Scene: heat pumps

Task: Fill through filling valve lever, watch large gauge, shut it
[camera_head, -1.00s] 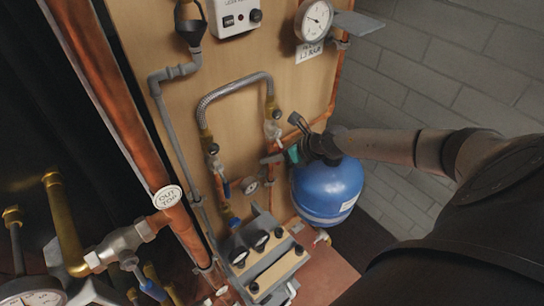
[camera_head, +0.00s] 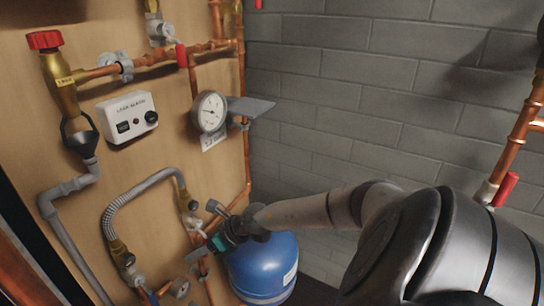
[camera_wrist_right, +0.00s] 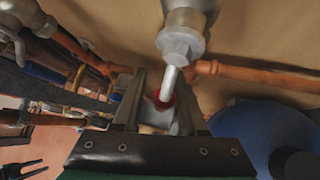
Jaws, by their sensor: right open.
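The large gauge (camera_head: 209,112), with a white round dial, hangs on the wooden board; its needle is too small to read exactly. In the right wrist view, a grey metal valve (camera_wrist_right: 183,42) with a pale stem or lever (camera_wrist_right: 169,82) reaches between the two fingers of this gripper (camera_wrist_right: 160,88). A red part (camera_wrist_right: 163,101) shows behind it. I cannot tell whether a finger touches it. My left gripper is out of view.
A blue vessel (camera_head: 262,268) stands close below and right of my right gripper. A white control box (camera_head: 131,117) and a red-capped brass valve (camera_head: 56,72) are on the board. A grey block wall (camera_head: 350,120) stands behind.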

